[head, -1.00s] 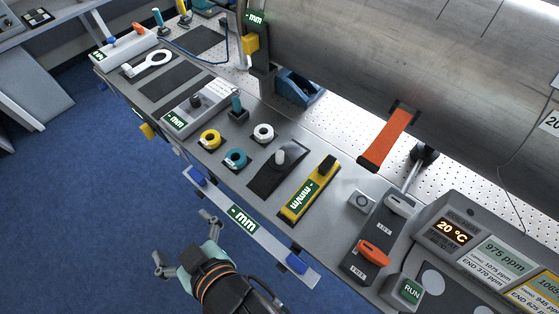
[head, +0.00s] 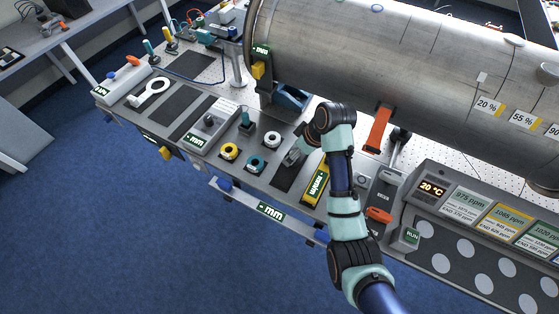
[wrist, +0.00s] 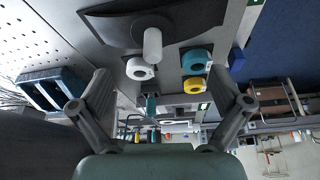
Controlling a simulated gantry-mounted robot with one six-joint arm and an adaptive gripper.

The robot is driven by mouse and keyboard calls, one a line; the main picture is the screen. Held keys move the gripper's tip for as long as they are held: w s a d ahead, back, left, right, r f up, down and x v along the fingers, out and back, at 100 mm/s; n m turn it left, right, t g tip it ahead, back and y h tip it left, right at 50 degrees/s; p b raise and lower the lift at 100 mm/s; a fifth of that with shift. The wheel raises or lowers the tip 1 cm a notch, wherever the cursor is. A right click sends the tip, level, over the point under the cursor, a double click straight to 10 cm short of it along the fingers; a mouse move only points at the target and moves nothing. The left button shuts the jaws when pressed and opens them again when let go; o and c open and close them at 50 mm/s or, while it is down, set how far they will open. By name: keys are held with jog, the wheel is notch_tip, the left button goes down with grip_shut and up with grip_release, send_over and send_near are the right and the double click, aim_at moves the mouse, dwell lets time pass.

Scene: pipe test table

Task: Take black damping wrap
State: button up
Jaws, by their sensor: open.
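A black curved sheet (head: 284,178) with a white upright peg, which looks like the damping wrap, lies on the grey bench top. My arm and gripper (head: 294,157) cover part of it in the head view. In the wrist view the black sheet (wrist: 120,27) is at the top, with its white peg (wrist: 152,44) pointing towards the camera. My gripper (wrist: 160,85) is open and empty there, its two fingers spread apart below the peg in the picture. It does not visibly touch the sheet or peg.
White (head: 272,138), teal (head: 256,164) and yellow (head: 228,151) rolls lie left of the sheet. A yellow gauge (head: 314,186) is close on its right. The large metal pipe (head: 400,60) is behind. A blue block (head: 292,97) stands near the pipe.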

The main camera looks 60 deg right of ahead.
jog(key=shift+d+b+x, duration=0.2)
jog(key=shift+b+x, duration=0.2)
jog(key=shift+x, duration=1.4)
jog(key=b+x, duration=0.1)
jog(key=x, duration=0.3)
jog(key=shift+s+d+f, duration=0.1)
jog(key=shift+d+f, duration=0.05)
jog(key=shift+f, duration=0.1)
jog(key=c, duration=1.1)
